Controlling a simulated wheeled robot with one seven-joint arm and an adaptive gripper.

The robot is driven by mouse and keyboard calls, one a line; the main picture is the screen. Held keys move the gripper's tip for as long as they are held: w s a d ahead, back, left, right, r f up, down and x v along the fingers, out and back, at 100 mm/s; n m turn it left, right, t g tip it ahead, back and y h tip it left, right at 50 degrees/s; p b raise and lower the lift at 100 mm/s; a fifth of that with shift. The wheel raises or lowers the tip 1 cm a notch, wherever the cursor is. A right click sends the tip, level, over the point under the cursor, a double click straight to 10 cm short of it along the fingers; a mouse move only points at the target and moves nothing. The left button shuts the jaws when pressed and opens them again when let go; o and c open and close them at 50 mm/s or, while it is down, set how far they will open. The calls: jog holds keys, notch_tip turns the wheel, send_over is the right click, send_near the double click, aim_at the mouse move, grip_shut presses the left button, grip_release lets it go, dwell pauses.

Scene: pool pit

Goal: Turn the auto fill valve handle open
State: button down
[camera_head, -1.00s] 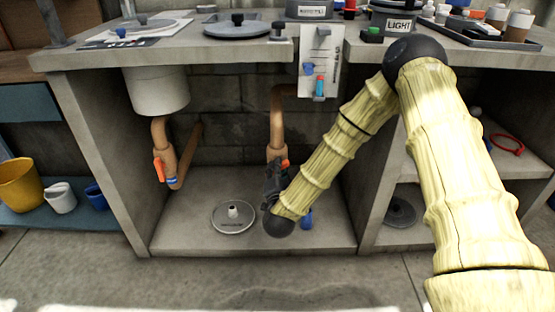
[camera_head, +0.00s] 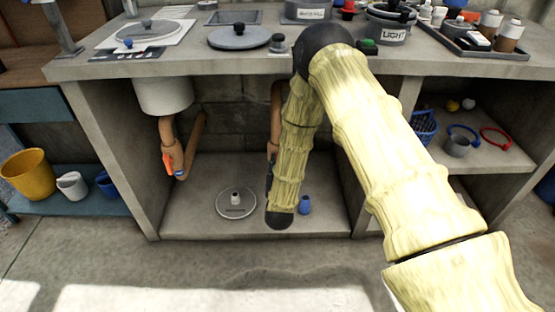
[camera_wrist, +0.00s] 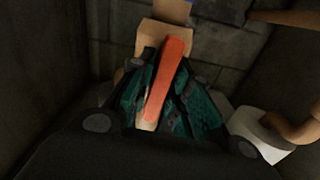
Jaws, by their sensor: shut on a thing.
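My gripper (camera_wrist: 160,95) is shut on an orange lever handle (camera_wrist: 168,72) in the wrist view. The handle runs up between the dark fingers at a slight tilt, from a tan valve body (camera_wrist: 155,38). In the head view, the copper pipe (camera_head: 276,105) of this valve goes down inside the open bay under the counter. My arm covers most of the valve there, and only a dark edge of my gripper (camera_head: 269,178) shows. A second valve with an orange handle (camera_head: 168,165) is on the left pipe. No valve label is readable.
A round grey disc (camera_head: 237,203) and a small blue object (camera_head: 305,205) lie on the bay floor, close to my wrist. Concrete side walls (camera_head: 110,150) bound the bay. A white basin (camera_head: 163,96) hangs at its upper left.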

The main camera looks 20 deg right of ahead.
jog(key=shift+s+f+n+p, duration=0.1)
jog(key=shift+n+p, duration=0.2)
jog(key=shift+n, duration=0.3)
jog(key=c, duration=1.3)
grip_release()
jog(key=v, duration=1.2)
